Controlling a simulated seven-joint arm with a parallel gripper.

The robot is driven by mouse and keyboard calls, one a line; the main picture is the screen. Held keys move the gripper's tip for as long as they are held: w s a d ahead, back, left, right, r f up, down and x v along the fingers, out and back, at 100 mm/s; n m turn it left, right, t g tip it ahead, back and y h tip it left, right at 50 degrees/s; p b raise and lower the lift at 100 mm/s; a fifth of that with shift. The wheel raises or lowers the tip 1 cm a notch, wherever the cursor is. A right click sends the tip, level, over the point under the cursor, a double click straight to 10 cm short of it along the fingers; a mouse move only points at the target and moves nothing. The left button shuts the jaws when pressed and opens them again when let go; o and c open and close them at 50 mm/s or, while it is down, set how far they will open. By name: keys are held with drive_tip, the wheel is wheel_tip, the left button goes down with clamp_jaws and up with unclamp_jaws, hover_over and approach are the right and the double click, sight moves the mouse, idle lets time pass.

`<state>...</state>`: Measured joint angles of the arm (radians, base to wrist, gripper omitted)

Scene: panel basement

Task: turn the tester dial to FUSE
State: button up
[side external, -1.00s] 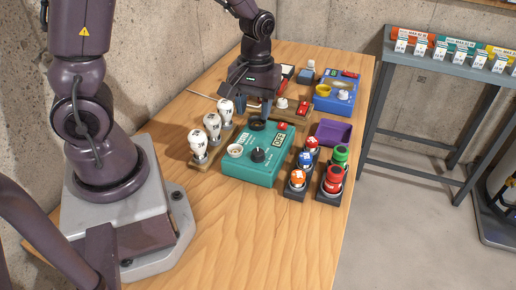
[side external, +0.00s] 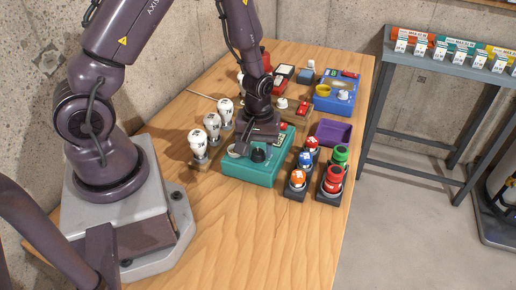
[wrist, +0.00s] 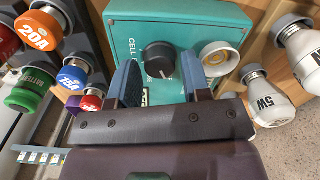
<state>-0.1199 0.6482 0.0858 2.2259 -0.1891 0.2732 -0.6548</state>
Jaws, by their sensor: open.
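The tester is a teal box (side external: 245,172) on the bench; it also fills the top middle of the wrist view (wrist: 205,13). Its black dial (wrist: 158,57) has a pale pointer mark toward the bottom of the wrist view, and the word CELL is printed to its left. The dial also shows in the side view (side external: 259,155). A FUSE mark cannot be read. My gripper (wrist: 160,64) is open over the tester, with one blue finger on either side of the dial in the wrist view. Contact with the dial cannot be made out. The gripper hides most of the tester's display.
A pale round socket (wrist: 219,57) is close beside one finger. Bulbs (side external: 213,125) stand left of the tester. Coloured fuses and batteries (side external: 333,179) stand in holders at right. The front bench is clear.

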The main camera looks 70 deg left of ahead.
drive_tip(key=shift+f, duration=0.3)
drive_tip(key=c, duration=0.6)
drive_tip(key=shift+c, duration=0.2)
drive_tip(key=shift+m, duration=0.4)
drive_tip(key=m, duration=0.3)
drive_tip(key=shift+m, duration=2.5)
